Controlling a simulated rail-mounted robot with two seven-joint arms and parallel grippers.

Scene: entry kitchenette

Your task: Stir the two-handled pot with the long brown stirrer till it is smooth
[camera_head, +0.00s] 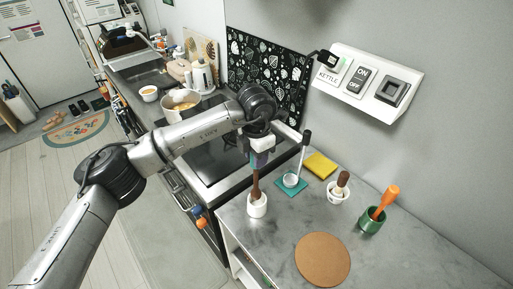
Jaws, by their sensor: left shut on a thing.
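The long brown stirrer (256,183) stands upright with its lower end in a white cup (257,208) at the near left of the grey counter. My left gripper (260,160) is above the cup and shut on the upper part of the stirrer; its fingers are small and partly hidden by the wrist. The pot (178,112), pale with yellowish-orange contents, sits farther back to the left, beyond my left forearm, which hides part of it. I cannot make out its handles clearly. My right gripper is not in view.
Right of the white cup are a teal mat (286,190) with a black-handled tool (305,145), a yellow sponge (320,165), a white mortar (335,198) with pestle, a green cup (370,224) and a round cork mat (322,262).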

